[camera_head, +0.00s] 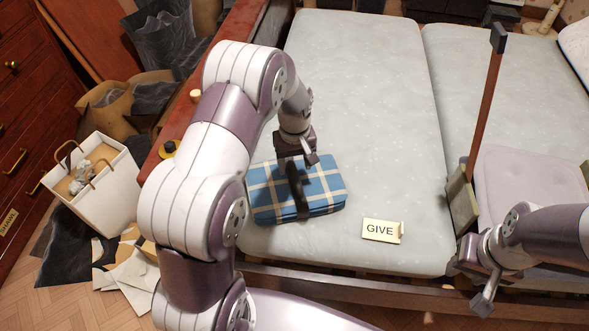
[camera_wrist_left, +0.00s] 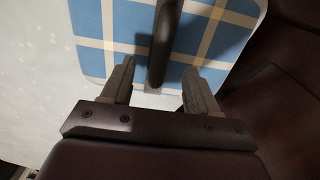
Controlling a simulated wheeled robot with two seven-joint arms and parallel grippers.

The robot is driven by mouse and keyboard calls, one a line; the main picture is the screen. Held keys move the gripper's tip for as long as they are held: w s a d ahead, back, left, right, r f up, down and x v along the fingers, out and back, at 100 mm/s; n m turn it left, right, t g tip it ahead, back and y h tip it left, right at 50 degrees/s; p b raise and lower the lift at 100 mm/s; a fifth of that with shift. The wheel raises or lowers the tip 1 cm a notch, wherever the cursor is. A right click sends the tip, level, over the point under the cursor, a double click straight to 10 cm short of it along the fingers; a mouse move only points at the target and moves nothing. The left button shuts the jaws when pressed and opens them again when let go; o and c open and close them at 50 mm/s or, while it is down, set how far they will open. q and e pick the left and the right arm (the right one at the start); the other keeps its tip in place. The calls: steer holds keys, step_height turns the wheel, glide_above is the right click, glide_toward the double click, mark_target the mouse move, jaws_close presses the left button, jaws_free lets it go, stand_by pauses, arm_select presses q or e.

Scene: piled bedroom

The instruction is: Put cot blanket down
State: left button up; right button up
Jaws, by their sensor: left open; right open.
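The cot blanket (camera_head: 325,186) is a folded blue and white checked bundle with a dark band or handle across its middle. It lies on the pale mattress (camera_head: 362,95), near its front left corner. My left gripper (camera_head: 300,166) is just above the blanket, by the dark handle. In the left wrist view the open fingers (camera_wrist_left: 153,88) stand on either side of the dark handle (camera_wrist_left: 163,45), with the checked cloth (camera_wrist_left: 95,27) beyond. I cannot tell whether they touch it. My right gripper (camera_head: 479,287) is open and empty at the lower right, away from the blanket.
A brown post (camera_head: 484,110) rises by a lilac cushion (camera_head: 530,185). A white paper bag (camera_head: 98,178) and scattered papers lie on the floor at left. The mattress behind the blanket is clear.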

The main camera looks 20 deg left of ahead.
arm_select(q)
step_height(320, 180, up, 7)
steer(key=p, duration=0.1)
steer(key=s+d+r+m, duration=0.1)
steer(key=s+m, duration=0.1)
steer(key=s, duration=0.3)
steer(key=s+d+r+m+t, duration=0.1)
steer(key=s+d+r+m, duration=0.1)
steer(key=s, duration=0.4)
steer(key=s+d+r+m, duration=0.1)
steer(key=s+m, duration=0.2)
steer(key=s, duration=0.3)
steer(key=shift+s+d+r+m, duration=0.2)
steer(key=shift+r+m, duration=0.1)
steer(key=shift+r, duration=0.05)
